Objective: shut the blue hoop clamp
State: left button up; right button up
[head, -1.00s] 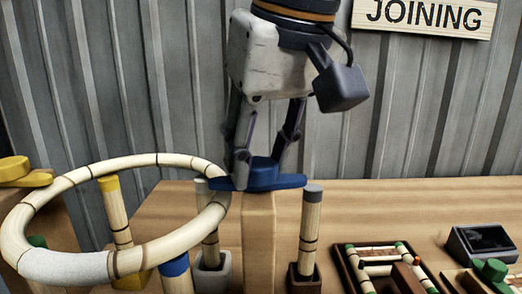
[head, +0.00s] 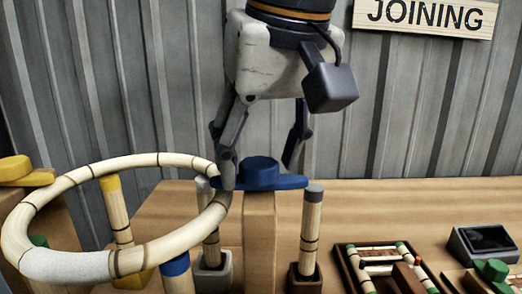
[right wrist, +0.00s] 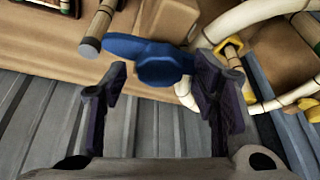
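The blue hoop clamp (head: 261,174) sits on top of a square wooden post (head: 259,235); it has a round knob and a flat bar. The bar's left end meets the right side of the rattan hoop (head: 130,259); I cannot tell whether it grips the hoop. In the right wrist view the clamp (right wrist: 160,66) lies just beyond the fingertips. My right gripper (head: 257,173) points down above the clamp, its fingers spread wide on either side of the knob and holding nothing. My left gripper is not in view.
Rattan uprights, one with a grey cap (head: 312,225) and one with a yellow cap (head: 117,220), stand around the post. A yellow clamp (head: 25,172) is at the left. A tray of parts (head: 345,262) and a small dark screen (head: 484,242) are at the right.

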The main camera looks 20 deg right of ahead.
jog(key=v, duration=1.2)
